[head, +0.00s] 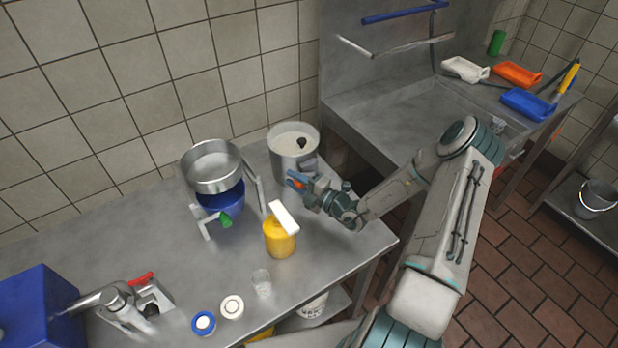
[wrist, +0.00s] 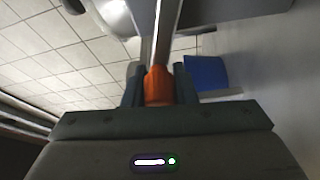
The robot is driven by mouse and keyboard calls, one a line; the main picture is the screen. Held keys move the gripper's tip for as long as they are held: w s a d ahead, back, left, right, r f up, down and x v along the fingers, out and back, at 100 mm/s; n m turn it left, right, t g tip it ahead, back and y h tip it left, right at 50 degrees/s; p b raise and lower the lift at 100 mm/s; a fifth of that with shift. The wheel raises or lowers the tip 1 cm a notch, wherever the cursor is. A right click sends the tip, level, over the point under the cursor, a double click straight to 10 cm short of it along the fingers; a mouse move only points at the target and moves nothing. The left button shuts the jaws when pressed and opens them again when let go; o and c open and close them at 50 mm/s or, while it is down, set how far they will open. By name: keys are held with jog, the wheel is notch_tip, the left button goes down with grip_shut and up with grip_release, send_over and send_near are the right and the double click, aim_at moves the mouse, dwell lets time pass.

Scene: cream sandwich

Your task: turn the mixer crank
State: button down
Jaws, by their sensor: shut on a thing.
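The steel pot (head: 282,166) stands at the back right of the steel table, with pale cream and a dark piece inside it. My gripper (head: 298,181) is at the pot's front right side. In the wrist view my gripper (wrist: 159,88) is shut on an orange grip (wrist: 158,86), and a thin metal bar (wrist: 163,35) runs up from it. I take this as the mixer's crank handle. How the bar joins the pot is hidden behind my fingers in the head view.
A steel bowl on a blue body (head: 222,207), with a green-knobbed handle (head: 225,220), stands left. A yellow jar (head: 278,240) with a white block (head: 284,217) on it stands close in front of my gripper. A glass (head: 262,282) stands nearer. A sink bench is right.

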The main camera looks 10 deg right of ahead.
dwell(0.5)
jog(key=c, duration=1.5)
grip_release()
jog(key=shift+o, duration=0.2)
jog(key=shift+d, duration=0.1)
jog(key=b+v, duration=0.2)
jog(key=v, duration=1.1)
jog(key=shift+s+d, duration=0.2)
jog(key=shift+s, duration=0.1)
